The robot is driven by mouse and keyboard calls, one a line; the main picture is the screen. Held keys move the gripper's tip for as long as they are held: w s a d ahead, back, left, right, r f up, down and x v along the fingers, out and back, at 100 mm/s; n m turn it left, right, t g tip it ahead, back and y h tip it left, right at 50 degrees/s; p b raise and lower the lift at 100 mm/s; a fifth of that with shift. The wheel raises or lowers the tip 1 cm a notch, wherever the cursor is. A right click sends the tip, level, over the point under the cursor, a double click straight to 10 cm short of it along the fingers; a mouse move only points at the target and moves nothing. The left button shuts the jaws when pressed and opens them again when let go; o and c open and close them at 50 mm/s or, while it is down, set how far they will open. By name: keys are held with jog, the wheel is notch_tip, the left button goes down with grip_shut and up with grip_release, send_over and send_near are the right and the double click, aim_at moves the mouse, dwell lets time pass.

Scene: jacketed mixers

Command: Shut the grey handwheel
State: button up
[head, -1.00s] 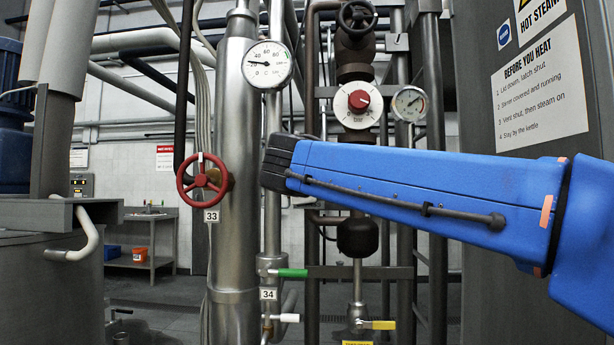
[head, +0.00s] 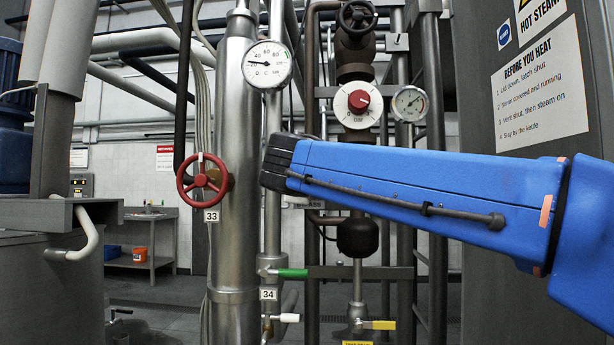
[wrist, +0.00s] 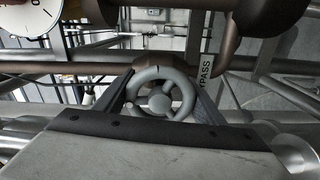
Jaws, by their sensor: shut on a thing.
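The grey handwheel (wrist: 159,103) shows in the middle of the wrist view, with a round hub and spokes. My gripper (wrist: 161,88) has one dark finger on each side of its rim and is shut on it. In the head view my blue arm reaches in from the right, and the grey handwheel is hidden behind it. The gripper's fingers cannot be made out there. A tag reading BYPASS (wrist: 205,70) hangs just right of the wheel in the wrist view.
A red handwheel (head: 202,178) marked 33 sits left of my arm on a thick steel pipe (head: 236,130). A red-knobbed dial (head: 358,103), a gauge (head: 409,104) and a dark handwheel (head: 357,16) are above. A green-handled lever (head: 292,273) and a yellow-handled valve (head: 380,325) are below.

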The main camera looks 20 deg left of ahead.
dwell(0.3)
jog(key=o, duration=1.1)
jog(key=shift+c, duration=0.2)
jog(key=v, duration=1.7)
jog(key=shift+s, duration=0.25)
jog(key=shift+f, duration=0.1)
